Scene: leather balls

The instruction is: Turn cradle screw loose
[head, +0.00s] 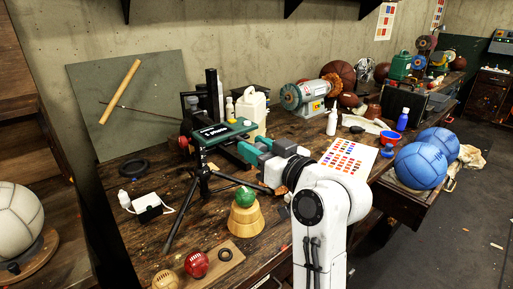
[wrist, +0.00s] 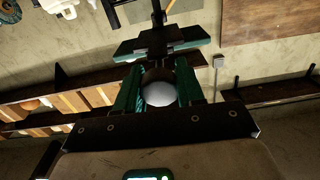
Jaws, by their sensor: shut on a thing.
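My gripper (head: 255,149) has teal fingers and reaches left over the bench, at the dark stand (head: 212,88) behind the tripod device. In the wrist view my gripper (wrist: 158,88) is shut on a rounded grey-white knob, which looks like the cradle screw (wrist: 159,94); one finger lies on each side of it. Dark and green parts lie just beyond the fingertips. In the head view the screw is hidden, and I cannot make out the cradle's shape.
A green-topped device (head: 222,131) on a black tripod stands close to the gripper's left. A white jug (head: 252,110) stands behind. A colour chart (head: 347,160) lies right.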

